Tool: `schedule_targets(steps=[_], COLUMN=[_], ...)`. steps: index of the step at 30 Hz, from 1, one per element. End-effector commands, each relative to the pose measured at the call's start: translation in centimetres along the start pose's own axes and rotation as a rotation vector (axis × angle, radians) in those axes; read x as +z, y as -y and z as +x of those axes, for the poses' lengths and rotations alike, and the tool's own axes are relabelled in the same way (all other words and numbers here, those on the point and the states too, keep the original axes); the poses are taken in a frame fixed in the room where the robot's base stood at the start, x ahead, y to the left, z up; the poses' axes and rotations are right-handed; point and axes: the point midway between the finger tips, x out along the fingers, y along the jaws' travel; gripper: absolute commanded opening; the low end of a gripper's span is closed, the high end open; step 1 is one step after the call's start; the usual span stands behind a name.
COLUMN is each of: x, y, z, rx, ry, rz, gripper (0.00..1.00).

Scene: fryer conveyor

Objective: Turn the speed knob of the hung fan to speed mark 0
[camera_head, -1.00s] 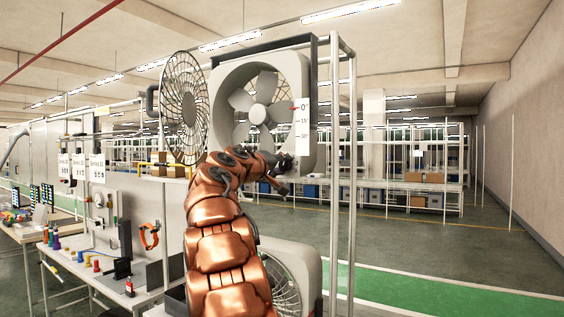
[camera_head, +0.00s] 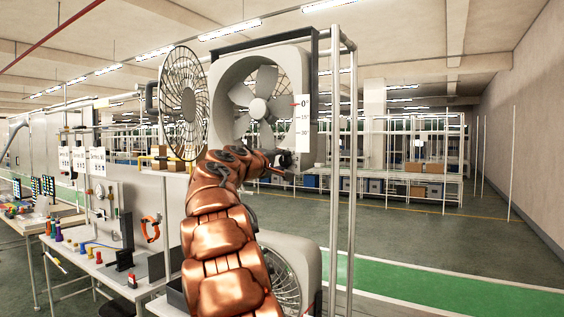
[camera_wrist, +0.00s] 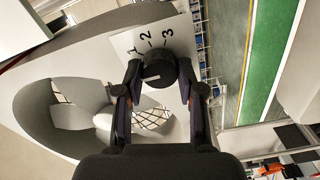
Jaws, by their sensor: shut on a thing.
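The hung fan (camera_head: 285,75) is a grey square housing in a frame, with its round grille (camera_head: 182,105) swung open at the left. In the wrist view, the black round speed knob (camera_wrist: 160,70) sits on the pale fan panel (camera_wrist: 125,40). Printed marks 1, 2 and 3 curve around it; mark 0 is not readable. A short pale line on the knob's face runs roughly left-right. My gripper (camera_wrist: 157,88) is shut on the knob, one finger on each side. In the head view my gripper (camera_head: 284,160) is at the housing's lower right corner.
A metal post (camera_head: 335,150) stands close at the right. A second fan (camera_head: 290,270) is below. A workbench (camera_head: 100,265) with small parts is at the left. The floor at right is open.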

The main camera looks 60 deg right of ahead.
Motion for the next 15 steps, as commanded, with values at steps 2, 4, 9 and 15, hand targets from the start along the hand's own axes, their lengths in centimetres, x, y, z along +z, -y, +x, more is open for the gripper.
schedule_targets(steps=[2, 4, 9, 15], x=[-0.06, -0.06, -0.03, 0.02], y=[0.20, 0.21, 0.15, 0.06], z=[0.00, 0.00, 0.00, 0.02], rx=[-0.003, -0.003, -0.002, -0.001], ry=[0.000, 0.000, 0.000, 0.001], rz=[-0.001, 0.000, 0.001, 0.001], gripper=[0.03, 0.03, 0.54, 0.63])
